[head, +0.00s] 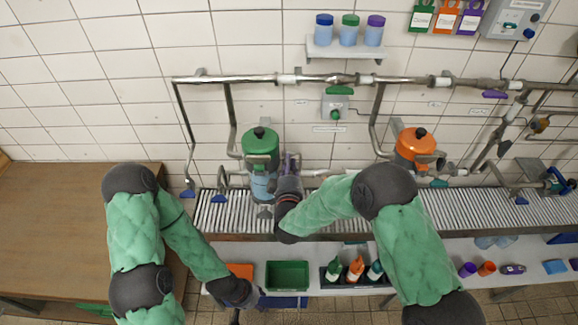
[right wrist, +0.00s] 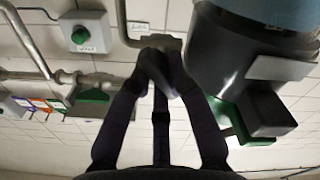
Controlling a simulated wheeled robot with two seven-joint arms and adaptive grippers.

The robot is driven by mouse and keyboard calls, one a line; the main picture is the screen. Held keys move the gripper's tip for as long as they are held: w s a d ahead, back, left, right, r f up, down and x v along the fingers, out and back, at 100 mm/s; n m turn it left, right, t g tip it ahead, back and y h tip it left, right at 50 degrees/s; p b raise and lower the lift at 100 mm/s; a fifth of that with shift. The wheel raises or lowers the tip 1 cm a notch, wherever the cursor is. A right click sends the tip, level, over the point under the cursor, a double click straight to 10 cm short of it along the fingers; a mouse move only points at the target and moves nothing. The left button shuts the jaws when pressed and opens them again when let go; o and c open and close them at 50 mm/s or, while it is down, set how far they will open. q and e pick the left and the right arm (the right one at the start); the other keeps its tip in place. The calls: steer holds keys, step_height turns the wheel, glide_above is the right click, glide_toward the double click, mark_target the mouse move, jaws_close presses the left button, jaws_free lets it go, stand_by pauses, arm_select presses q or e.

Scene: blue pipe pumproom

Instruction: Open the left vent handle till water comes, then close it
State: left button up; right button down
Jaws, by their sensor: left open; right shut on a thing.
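The green-topped filter housing (head: 261,148) stands on the left of the pipework, with a clear blue lower part. My right gripper (head: 290,160) is just to its right, its fingers shut on what looks like the left vent handle; the fingers hide most of it. In the right wrist view, the gripper (right wrist: 160,68) has its fingertips together at a dark part beside a grey pipe, next to the large dark housing (right wrist: 235,65). No running water shows. My left gripper (head: 237,312) is open, low at the bottom, pointing down and away from the pipes.
An orange-topped housing (head: 416,147) stands to the right. A roller-like grating (head: 470,208) runs below the pipes. A green tray (head: 287,276) and several bottles stand on the white shelf below. A wooden table (head: 60,230) is at left. A green-button box (head: 336,104) is on the wall.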

steer(key=shift+n, duration=0.4)
steer(key=c, duration=1.4)
jaws_free()
steer(key=shift+c, duration=0.2)
steer(key=s, duration=1.2)
